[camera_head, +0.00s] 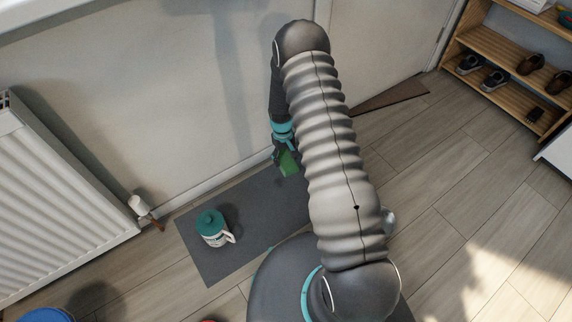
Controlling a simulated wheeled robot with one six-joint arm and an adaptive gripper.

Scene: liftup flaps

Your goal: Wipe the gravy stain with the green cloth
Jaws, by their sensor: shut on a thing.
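The green cloth (289,162) is held in my gripper (284,155), near the wall, over or just above the far part of a dark grey mat (216,265). My gripper is shut on the cloth. I cannot tell whether the cloth touches the mat. My own arm covers the middle of the view and hides part of the mat and floor. I do not see a clear gravy stain; it may be hidden or too dark to tell.
A mug with a teal lid (211,227) stands on the mat, left of my gripper. A white radiator (52,205) is at left. A wooden shoe rack (510,75) is at upper right. A brown mat (393,97) lies by the door. The floor at right is clear.

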